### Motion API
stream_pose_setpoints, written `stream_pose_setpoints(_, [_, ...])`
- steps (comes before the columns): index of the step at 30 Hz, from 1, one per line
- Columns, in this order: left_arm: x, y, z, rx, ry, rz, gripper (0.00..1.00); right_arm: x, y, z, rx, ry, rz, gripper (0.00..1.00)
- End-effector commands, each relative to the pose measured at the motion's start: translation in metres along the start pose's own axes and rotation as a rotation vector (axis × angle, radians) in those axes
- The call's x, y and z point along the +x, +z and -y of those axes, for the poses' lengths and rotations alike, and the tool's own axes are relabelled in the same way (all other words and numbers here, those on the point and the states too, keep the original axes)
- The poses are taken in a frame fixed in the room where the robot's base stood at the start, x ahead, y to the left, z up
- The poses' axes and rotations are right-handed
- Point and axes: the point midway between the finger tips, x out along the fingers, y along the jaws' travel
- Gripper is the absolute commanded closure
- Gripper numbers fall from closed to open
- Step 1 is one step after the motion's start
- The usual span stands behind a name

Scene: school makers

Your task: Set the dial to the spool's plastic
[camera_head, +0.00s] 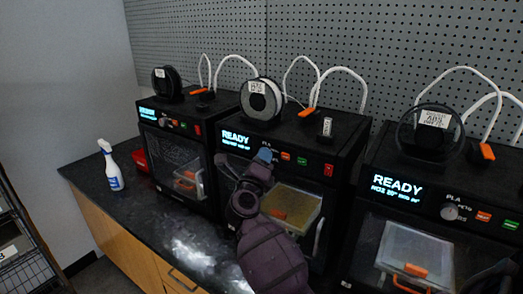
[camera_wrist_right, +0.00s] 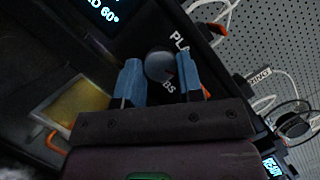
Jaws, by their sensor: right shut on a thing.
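My right gripper (camera_head: 264,156) reaches up to the front panel of the middle printer (camera_head: 330,165). In the right wrist view its two blue fingers (camera_wrist_right: 160,76) stand on either side of the dark round dial (camera_wrist_right: 158,63) and are shut on it. White letters "PLA" show beside the dial, and part of a word ending in "BS" shows below it. The dial's setting cannot be read clearly. The spool (camera_head: 256,102), pale with a white label, stands on top of the middle printer; its label is too small to read. My left gripper is not in view.
Similar printers stand at left (camera_head: 180,140) and right (camera_head: 445,215), each with a black spool on top. A spray bottle (camera_head: 110,167) and a red container (camera_head: 140,160) are on the dark counter (camera_head: 100,190). The middle printer's screen reads "READY".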

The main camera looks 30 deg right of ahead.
Motion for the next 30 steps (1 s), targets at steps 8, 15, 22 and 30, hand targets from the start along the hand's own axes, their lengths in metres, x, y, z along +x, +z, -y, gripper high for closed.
stream_pose_setpoints(8, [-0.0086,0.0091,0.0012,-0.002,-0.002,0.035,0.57,0.0005,0.0007,0.0017,-0.084,0.033,0.005,0.89])
stream_pose_setpoints(15, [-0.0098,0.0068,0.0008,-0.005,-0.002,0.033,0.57,0.0005,0.0008,0.0015,-0.111,0.044,0.008,0.89])
stream_pose_setpoints(22, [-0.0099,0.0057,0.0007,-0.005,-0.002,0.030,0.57,0.0005,0.0009,0.0016,-0.113,0.045,0.009,0.89])
stream_pose_setpoints(30, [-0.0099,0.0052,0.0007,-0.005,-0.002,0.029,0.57,0.0005,0.0009,0.0016,-0.113,0.045,0.009,0.46])
